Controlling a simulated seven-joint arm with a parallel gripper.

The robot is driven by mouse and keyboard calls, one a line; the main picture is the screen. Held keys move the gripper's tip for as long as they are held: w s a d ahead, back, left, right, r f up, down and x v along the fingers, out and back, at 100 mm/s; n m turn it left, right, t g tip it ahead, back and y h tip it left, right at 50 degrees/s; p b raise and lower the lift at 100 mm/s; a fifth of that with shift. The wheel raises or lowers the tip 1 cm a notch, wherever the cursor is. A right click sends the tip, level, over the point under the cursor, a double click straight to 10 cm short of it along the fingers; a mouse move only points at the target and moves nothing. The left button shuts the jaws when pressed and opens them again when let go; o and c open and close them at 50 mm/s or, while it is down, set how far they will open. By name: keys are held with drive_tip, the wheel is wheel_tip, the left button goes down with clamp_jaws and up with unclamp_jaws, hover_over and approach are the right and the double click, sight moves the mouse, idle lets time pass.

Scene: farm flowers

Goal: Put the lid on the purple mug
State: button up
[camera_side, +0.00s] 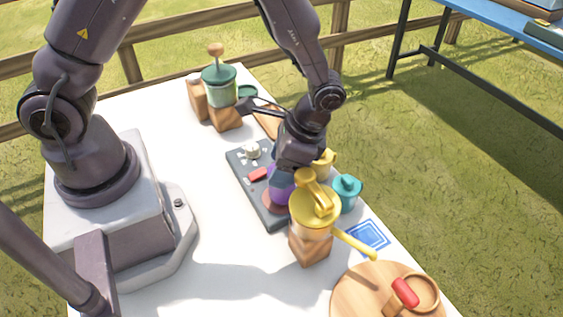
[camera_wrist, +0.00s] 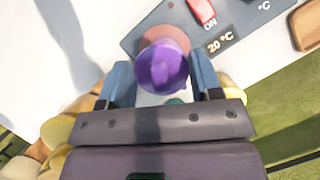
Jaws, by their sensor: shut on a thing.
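The purple mug (camera_side: 278,187) is at the round reddish plate of the grey heating device (camera_side: 248,176). In the wrist view the purple mug (camera_wrist: 162,68) lies between my two blue fingers. My gripper (camera_side: 283,178) points down and is shut on it; the gripper also shows in the wrist view (camera_wrist: 162,75). I cannot tell whether the mug rests on the plate or hangs just above it. A separate purple lid cannot be made out, and the mug's top is partly hidden by the gripper.
A yellow grinder (camera_side: 316,208) on a wooden base stands close in front of my gripper. A teal pot (camera_side: 347,190) and a yellow vessel (camera_side: 324,162) stand right and behind. A green grinder (camera_side: 219,88) is at the back. A round wooden board (camera_side: 355,292) is at the front.

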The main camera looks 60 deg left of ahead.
idle(0.3)
drive_tip(key=o, duration=1.2)
drive_tip(key=shift+r, duration=3.5)
clamp_jaws()
drive_tip(key=shift+f, duration=0.35)
